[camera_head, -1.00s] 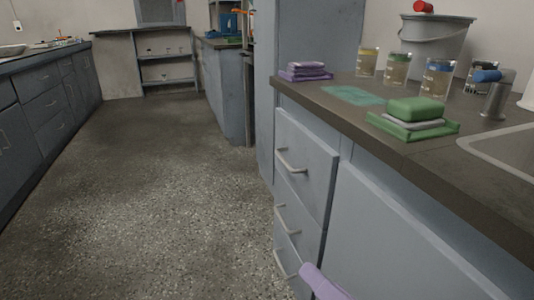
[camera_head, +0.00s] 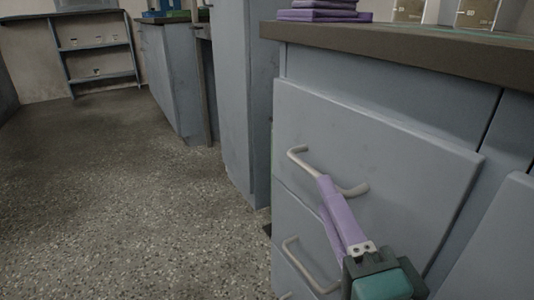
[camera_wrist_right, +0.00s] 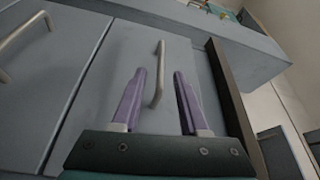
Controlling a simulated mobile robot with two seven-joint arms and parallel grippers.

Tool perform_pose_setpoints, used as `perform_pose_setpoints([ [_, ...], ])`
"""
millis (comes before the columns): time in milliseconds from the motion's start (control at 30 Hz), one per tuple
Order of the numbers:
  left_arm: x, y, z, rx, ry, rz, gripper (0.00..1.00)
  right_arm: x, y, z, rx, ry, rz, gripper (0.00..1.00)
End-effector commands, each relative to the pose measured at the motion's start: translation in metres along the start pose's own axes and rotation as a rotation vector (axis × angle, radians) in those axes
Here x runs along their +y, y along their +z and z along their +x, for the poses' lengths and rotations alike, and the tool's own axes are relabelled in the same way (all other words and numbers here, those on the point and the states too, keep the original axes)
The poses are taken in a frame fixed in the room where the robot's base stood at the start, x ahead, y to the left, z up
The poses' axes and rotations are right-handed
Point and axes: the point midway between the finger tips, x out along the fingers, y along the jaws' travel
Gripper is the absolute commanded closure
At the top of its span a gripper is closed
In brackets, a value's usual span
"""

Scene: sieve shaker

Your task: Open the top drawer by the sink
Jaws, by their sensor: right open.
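In the right wrist view, the handle (camera_wrist_right: 160,72) lies between the two spread fingers of the right gripper (camera_wrist_right: 159,75), with a gap showing on both sides. The right gripper is open and holds nothing. My left gripper is not in view. The sink is not in view now.
A lower drawer with its own handle (camera_head: 308,268) is just below. A tall cabinet (camera_head: 240,100) stands beyond. The speckled floor (camera_head: 130,200) at left is clear.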

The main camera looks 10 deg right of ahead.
Motion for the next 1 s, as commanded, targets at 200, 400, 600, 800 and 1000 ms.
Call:
perform_pose_setpoints([
  [200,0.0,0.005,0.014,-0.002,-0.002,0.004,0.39,0.002,0.001,0.043,0.001,-0.003,0.002,0.56],
  [400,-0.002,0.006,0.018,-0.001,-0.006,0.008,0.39,0.001,0.0,0.062,0.0,0.0,0.0,0.56],
  [600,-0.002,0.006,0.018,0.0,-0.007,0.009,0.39,0.0,0.001,0.066,-0.002,0.001,-0.001,0.56],
  [800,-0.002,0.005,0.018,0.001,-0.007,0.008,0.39,0.0,0.001,0.066,-0.002,0.001,-0.001,0.67],
  [1000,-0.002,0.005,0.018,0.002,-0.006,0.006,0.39,0.0,0.0,0.065,-0.002,0.001,-0.002,0.89],
])
